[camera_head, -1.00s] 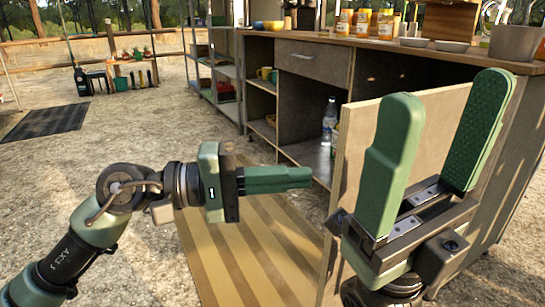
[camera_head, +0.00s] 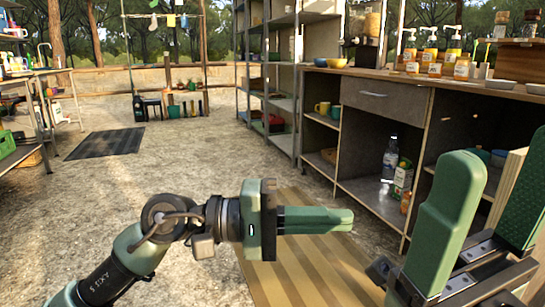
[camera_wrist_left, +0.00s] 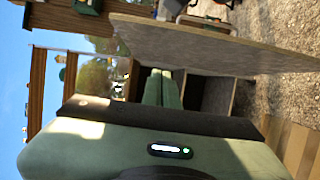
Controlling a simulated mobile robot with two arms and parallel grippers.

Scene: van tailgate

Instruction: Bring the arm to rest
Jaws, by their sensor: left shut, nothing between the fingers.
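My left gripper (camera_head: 345,220) reaches in from the lower left, its green fingers pressed together and pointing right, with nothing between them. It is held in the air above the striped mat, in front of the cabinet and apart from it. In the left wrist view its closed fingers (camera_wrist_left: 160,88) show in the middle, with a grey-brown panel (camera_wrist_left: 215,45) beyond them. My right gripper (camera_head: 497,165) is at the lower right, its two fingers wide apart and no object seen between them.
An open-fronted cabinet (camera_head: 385,90) with bottles (camera_head: 390,157) inside stands at the right. A striped mat (camera_head: 300,275) lies before it. Metal shelves (camera_head: 285,105) stand behind, a worktable (camera_head: 45,85) at far left. The gravel floor between, with a dark mat (camera_head: 107,143), is mostly free.

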